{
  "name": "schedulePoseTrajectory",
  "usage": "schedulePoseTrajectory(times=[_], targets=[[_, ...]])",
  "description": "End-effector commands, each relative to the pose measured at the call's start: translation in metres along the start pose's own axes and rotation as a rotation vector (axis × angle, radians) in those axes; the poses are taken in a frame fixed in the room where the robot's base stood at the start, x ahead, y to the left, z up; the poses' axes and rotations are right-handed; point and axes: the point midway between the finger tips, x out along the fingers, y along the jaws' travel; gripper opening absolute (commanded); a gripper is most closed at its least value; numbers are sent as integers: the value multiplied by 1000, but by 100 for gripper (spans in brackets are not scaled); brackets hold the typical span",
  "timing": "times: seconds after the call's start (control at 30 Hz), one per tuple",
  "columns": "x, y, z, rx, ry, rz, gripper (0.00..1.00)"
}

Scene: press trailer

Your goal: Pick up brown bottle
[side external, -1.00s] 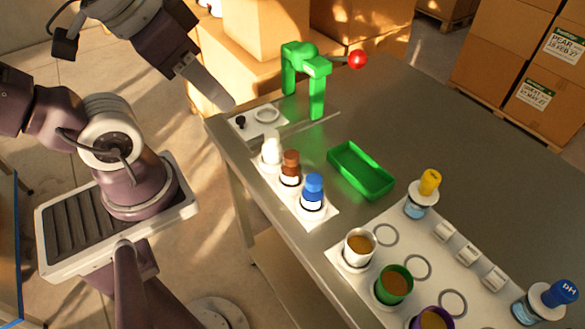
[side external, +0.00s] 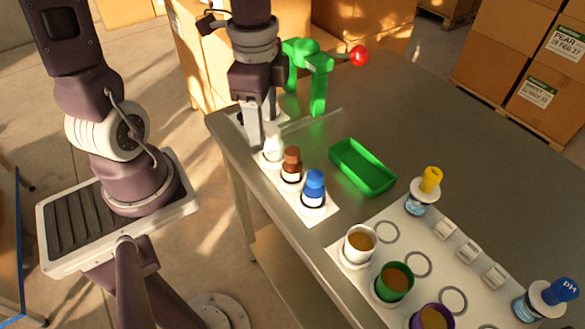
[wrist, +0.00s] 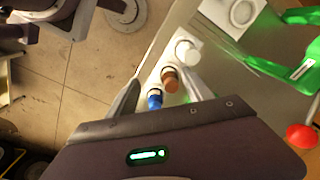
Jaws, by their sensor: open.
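The brown bottle (side external: 291,166) stands upright in a white holder (side external: 322,219) on the table, between a white bottle (side external: 273,145) and a blue-capped bottle (side external: 314,189). My gripper (side external: 262,138) is open and points down above the holder, close to the white bottle and left of and behind the brown bottle. In the wrist view the brown bottle (wrist: 170,80) shows between the two fingers of my gripper (wrist: 160,88), with the white bottle (wrist: 187,50) and blue bottle (wrist: 155,100) beside it. The gripper does not appear to touch the brown bottle.
A green press (side external: 315,75) with a red ball knob (side external: 359,55) stands behind. A green tray (side external: 362,167) lies to the right. The table centre behind the tray is clear.

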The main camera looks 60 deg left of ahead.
Motion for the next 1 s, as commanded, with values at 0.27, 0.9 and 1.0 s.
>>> schedulePoseTrajectory(times=[0.27,0.9,1.0], targets=[[45,-22,-27,611,256,180,59],[109,-6,-56,742,375,169,59],[110,-6,-56,740,375,167,59]])
